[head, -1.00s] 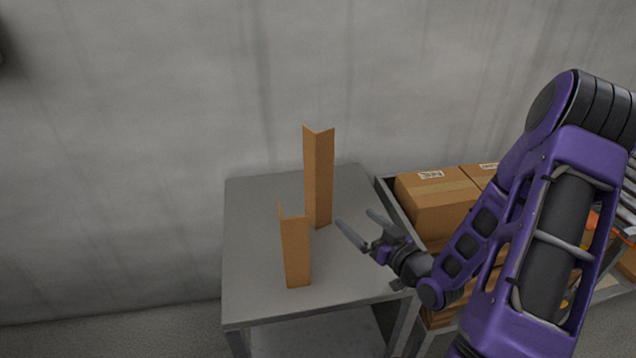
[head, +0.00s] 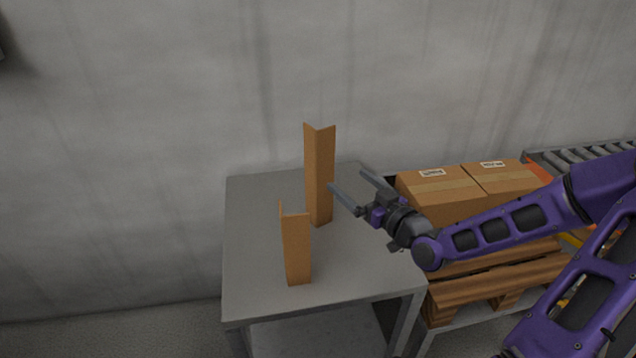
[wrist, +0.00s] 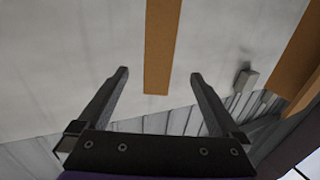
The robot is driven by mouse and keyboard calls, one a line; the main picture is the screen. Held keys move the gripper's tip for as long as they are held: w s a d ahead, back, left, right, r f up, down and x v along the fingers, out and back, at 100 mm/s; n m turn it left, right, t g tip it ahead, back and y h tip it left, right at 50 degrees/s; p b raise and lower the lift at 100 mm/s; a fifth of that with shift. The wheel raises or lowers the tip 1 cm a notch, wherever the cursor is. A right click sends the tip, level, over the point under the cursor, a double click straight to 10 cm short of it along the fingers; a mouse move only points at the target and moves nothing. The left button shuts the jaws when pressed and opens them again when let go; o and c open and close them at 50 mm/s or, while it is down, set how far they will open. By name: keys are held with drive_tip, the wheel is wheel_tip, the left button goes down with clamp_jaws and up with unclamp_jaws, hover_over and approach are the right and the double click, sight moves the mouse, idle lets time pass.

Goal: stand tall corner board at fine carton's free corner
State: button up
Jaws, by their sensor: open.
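The tall corner board (head: 319,175), a brown L-shaped strip, stands upright on the grey table. A shorter corner board (head: 296,248) stands upright nearer the front. My gripper (head: 347,179) is open and empty, just right of the tall board at about its mid-height, pointing left. In the wrist view a brown board (wrist: 163,45), probably the tall one, shows in line with the gap between my fingers (wrist: 159,74); I cannot tell whether it is between them. Two brown cartons (head: 437,190) (head: 500,177) sit side by side on a pallet; which is the fine carton I cannot tell.
The grey table (head: 250,230) has bare room left of the boards and at its front right. The wooden pallet (head: 478,300) is right of the table, partly behind my arm. A roller conveyor (head: 575,156) lies at the far right. A grey wall stands behind.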

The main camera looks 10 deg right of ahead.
sight(326, 161)
drive_tip(key=b+x, duration=0.1)
drive_tip(key=x, duration=1)
drive_tip(key=shift+d+r, duration=0.1)
drive_tip(key=shift+r, duration=0.05)
drive_tip(key=shift+s, duration=0.1)
drive_tip(key=shift+c, duration=0.3)
clamp_jaws()
